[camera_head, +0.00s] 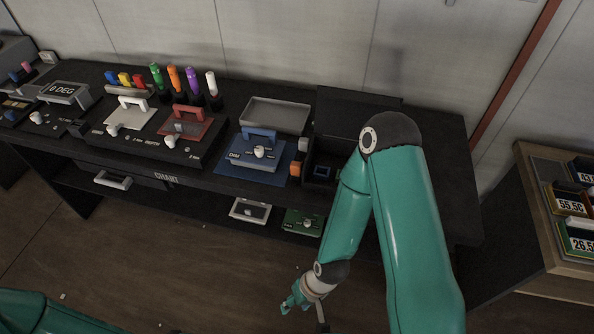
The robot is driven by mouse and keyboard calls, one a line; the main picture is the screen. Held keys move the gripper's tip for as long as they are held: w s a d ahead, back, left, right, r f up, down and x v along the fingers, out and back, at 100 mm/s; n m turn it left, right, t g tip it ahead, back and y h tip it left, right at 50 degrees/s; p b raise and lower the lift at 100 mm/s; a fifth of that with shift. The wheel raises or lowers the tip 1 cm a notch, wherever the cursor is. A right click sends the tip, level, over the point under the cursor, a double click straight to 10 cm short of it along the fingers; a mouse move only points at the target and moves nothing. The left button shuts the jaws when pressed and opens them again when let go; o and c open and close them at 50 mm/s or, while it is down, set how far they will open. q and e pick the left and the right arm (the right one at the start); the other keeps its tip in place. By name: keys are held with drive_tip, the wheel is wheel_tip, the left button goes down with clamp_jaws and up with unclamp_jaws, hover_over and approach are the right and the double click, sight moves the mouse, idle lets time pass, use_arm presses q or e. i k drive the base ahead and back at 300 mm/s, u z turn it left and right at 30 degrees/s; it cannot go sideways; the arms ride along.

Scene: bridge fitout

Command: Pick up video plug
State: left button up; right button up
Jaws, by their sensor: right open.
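I cannot tell for sure which thing is the video plug. My right gripper (304,316) is open and seems empty. It hangs low in front of the bench, well below and apart from these pieces. My right arm hides part of the bench's right end. Only a teal link of my left arm shows at the bottom left, and its gripper is out of view.
The dark bench (225,185) carries a blue panel (256,158), a red panel (186,124), a grey tray (275,115) and several coloured markers (175,78). A green board (303,222) sits lower down. A side table (548,255) stands right. The floor (150,265) in front is mostly clear.

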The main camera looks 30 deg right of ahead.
sight(295, 167)
drive_tip(key=z, duration=0.55)
drive_tip(key=k, duration=1.3)
drive_tip(key=z, duration=0.35)
drive_tip(key=i, duration=0.55)
drive_tip(key=u, duration=0.95)
drive_tip(key=i, duration=1.25)
drive_tip(key=z, duration=0.35)
